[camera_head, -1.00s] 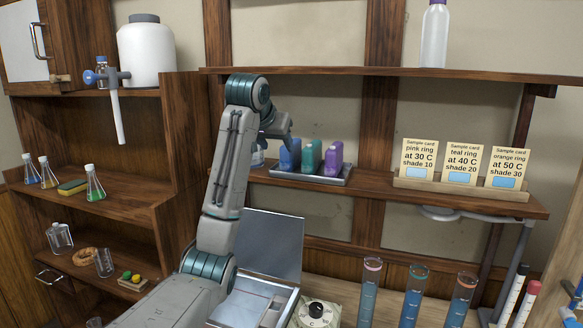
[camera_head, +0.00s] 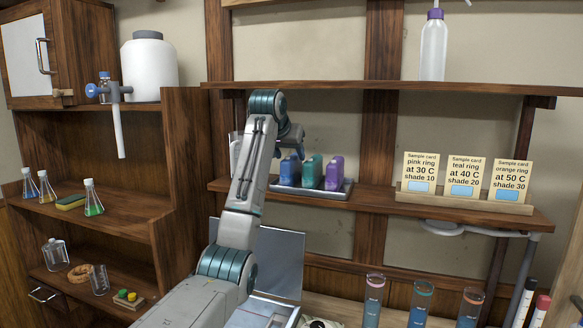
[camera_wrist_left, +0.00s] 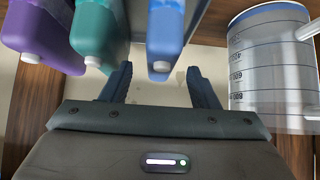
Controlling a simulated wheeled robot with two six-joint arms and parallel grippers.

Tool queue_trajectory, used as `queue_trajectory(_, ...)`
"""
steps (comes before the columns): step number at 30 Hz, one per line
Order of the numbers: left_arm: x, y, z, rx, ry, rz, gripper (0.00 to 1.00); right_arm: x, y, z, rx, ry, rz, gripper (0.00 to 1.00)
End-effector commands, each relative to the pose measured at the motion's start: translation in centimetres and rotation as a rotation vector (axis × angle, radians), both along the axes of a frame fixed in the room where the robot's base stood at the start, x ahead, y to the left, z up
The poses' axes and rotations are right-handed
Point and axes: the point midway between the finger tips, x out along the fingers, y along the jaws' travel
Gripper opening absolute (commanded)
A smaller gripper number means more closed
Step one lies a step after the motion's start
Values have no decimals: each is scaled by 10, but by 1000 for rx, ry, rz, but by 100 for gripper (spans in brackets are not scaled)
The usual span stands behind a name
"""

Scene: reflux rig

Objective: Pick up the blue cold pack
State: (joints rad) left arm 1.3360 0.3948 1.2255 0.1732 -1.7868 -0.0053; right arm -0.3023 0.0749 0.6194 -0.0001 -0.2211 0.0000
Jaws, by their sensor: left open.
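The blue cold pack (camera_head: 290,172) stands at the left end of a grey tray (camera_head: 340,188) on the middle shelf, beside a teal pack (camera_head: 312,172) and a purple pack (camera_head: 334,173). My left gripper (camera_head: 298,150) is near the blue pack, and its fingertips are hard to make out in the head view. In the left wrist view the open fingers (camera_wrist_left: 160,74) have the blue pack's white-capped end (camera_wrist_left: 166,40) in line between them. I cannot tell whether they touch it. The teal pack (camera_wrist_left: 97,35) is close to one finger. My right gripper is not in view.
A clear graduated jug (camera_wrist_left: 272,68) stands close to the other finger. Sample cards (camera_head: 462,177) stand in a wooden holder to the right on the same shelf. An upper shelf (camera_head: 400,90) runs above. Tall cylinders (camera_head: 420,305) stand below.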

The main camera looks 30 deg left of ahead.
Motion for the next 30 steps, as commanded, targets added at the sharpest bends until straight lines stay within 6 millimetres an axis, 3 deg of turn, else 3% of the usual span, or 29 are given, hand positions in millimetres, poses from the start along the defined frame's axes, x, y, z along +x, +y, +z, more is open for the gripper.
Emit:
queue_trajectory(6, 21, 5, -21, -1, 3, 0, 55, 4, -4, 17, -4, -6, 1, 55)
queue_trajectory(15, 25, 6, -27, -1, 0, 1, 55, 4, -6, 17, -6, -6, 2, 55)
queue_trajectory(24, 25, 6, -27, -1, 1, 1, 0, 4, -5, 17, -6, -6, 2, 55)
queue_trajectory(30, 25, 6, -26, 0, -1, 1, 0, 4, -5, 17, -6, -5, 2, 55)
